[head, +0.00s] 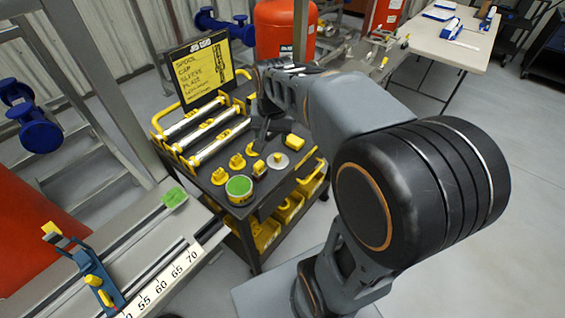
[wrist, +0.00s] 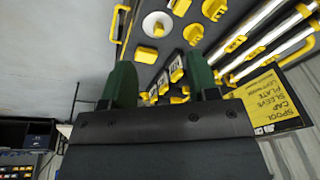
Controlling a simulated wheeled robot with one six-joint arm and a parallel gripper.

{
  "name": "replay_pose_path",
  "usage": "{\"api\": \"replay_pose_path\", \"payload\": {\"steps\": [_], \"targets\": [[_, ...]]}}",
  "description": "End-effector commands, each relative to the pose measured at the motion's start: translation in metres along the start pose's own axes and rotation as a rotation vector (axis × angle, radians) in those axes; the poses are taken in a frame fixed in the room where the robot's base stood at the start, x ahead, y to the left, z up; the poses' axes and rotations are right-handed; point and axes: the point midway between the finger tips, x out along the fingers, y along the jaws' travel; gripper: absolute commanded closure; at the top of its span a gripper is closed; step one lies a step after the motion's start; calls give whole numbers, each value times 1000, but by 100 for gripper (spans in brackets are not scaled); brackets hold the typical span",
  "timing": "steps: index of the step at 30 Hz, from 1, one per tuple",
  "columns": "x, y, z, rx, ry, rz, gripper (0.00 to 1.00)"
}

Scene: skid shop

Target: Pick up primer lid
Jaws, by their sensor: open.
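A pale round disc with a yellow knob, which looks like the primer lid (head: 278,161), lies flat on the dark cart top. It also shows in the wrist view (wrist: 149,22) near the top edge, beyond my fingertips. A yellow can with a green top (head: 239,189) stands at the cart's near corner, left of the disc. My gripper (wrist: 161,78) is open, its two green fingers apart, with nothing held between them. It is over the cart and apart from the disc. In the head view my own arm partly hides the gripper area.
The cart (head: 262,204) carries several yellow fittings and long silver tubes (head: 196,127) in yellow holders, with a sign (head: 203,70) behind. Yellow bins (head: 290,208) sit below. A rail with a scale (head: 165,285) stands at left. A white table (head: 450,48) is at the back right.

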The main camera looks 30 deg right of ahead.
Motion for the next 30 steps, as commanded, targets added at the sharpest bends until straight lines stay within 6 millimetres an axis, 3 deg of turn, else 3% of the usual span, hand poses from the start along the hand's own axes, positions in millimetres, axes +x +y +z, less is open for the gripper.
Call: {"api": "replay_pose_path", "payload": {"steps": [1,6,12,17,24,30], "targets": [[18,0,-20,83,-27,17,46],[57,5,-73,345,-86,66,46],[92,15,-109,542,-126,108,46],[114,18,-118,607,-139,123,46],[157,22,-112,617,-142,127,46],[182,24,-108,616,-140,125,46]]}}
